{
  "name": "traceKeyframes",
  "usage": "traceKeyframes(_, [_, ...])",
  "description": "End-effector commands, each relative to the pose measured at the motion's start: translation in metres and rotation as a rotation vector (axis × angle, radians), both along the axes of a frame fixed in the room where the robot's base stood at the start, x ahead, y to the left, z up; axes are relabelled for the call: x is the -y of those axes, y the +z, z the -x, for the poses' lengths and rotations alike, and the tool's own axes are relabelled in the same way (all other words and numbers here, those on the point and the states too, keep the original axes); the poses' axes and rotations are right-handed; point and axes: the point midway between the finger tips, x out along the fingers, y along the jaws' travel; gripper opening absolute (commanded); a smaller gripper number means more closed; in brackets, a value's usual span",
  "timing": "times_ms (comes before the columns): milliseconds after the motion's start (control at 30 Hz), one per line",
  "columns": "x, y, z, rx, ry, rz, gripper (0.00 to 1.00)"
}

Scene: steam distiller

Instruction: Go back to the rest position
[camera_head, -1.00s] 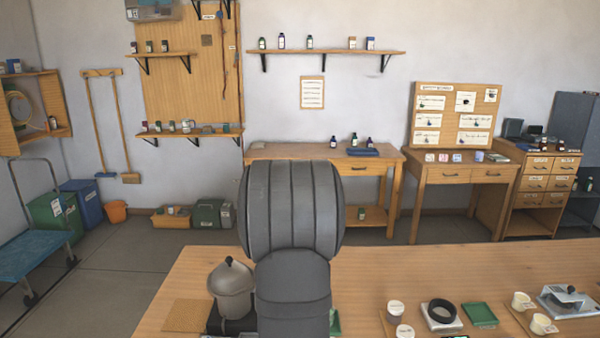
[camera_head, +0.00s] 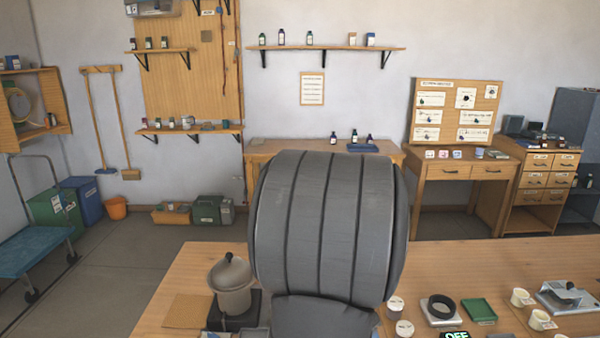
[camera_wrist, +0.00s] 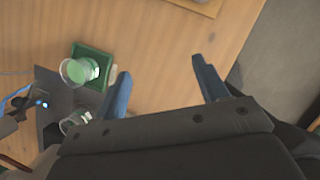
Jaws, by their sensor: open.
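My gripper (camera_wrist: 163,85) shows in the wrist view with its two fingers spread wide and nothing between them. It is above the wooden table (camera_wrist: 160,38), and the table's edge and the grey floor show to the right. In the head view my arm fills the middle of the picture and hides part of the table (camera_head: 510,255); the gripper itself cannot be seen there.
A glass with green content (camera_wrist: 80,71) is at a green tray (camera_wrist: 95,55), left of the fingers. A grey pot (camera_head: 230,285) stands on a dark base. A black ring (camera_head: 441,306), a green tray (camera_head: 479,311) and cups (camera_head: 521,298) lie to the right.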

Motion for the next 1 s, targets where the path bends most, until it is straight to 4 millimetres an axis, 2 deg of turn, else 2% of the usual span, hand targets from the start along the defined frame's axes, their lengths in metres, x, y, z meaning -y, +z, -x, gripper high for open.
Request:
traceKeyframes(233, [0.027, -0.001, 0.044, 0.009, -0.208, 0.015, 0.67])
traceKeyframes(300, [0.013, -0.011, 0.031, 0.005, -0.19, 0.013, 0.67])
traceKeyframes(700, [-0.033, -0.046, -0.009, 0.007, -0.19, 0.013, 0.67])
traceKeyframes(1000, [-0.046, -0.057, -0.021, 0.008, -0.193, 0.013, 0.67])
